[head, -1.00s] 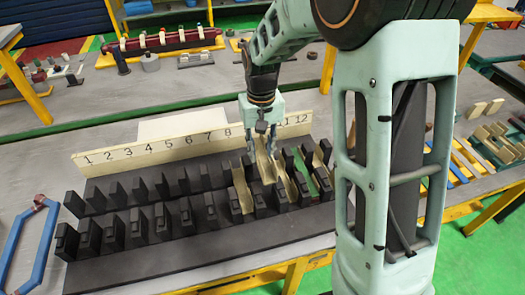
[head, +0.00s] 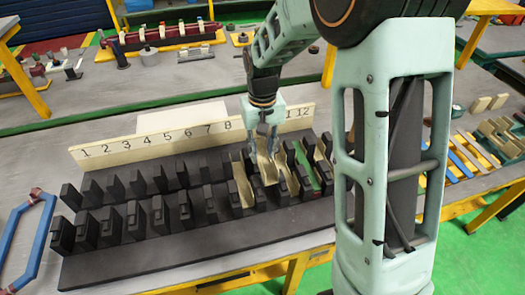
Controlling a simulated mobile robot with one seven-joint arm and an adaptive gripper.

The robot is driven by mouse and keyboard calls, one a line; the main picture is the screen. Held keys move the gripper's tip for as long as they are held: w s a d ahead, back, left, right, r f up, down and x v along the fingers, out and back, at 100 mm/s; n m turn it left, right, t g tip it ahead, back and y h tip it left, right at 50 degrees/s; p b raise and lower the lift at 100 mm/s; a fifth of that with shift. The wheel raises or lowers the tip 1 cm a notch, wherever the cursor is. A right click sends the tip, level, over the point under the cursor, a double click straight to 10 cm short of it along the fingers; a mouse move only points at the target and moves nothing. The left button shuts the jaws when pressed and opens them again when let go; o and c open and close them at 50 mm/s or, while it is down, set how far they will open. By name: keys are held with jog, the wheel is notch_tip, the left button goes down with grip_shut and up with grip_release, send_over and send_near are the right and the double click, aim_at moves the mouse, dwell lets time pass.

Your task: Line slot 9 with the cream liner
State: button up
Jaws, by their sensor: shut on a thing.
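The black stator block (head: 190,230) has a row of dark teeth with slots between them and a cream number strip (head: 150,140) behind.
A blue hexagonal coil (head: 27,240) lies left of the block. Small parts sit on the right-hand table. Slots under the low numbers look empty.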

jog(key=shift+f, duration=0.35)
jog(key=shift+f+b, duration=2.65)
jog(key=shift+f, duration=0.7)
jog(key=shift+f+b, duration=0.45)
jog(key=shift+f, duration=0.1)
jog(key=o, duration=0.9)
jog(key=shift+o, duration=0.2)
jog(key=shift+r, duration=0.25)
jog(key=shift+r+p, duration=0.5)
jog(key=shift+p, duration=0.05)
jog(key=shift+r, duration=0.1)
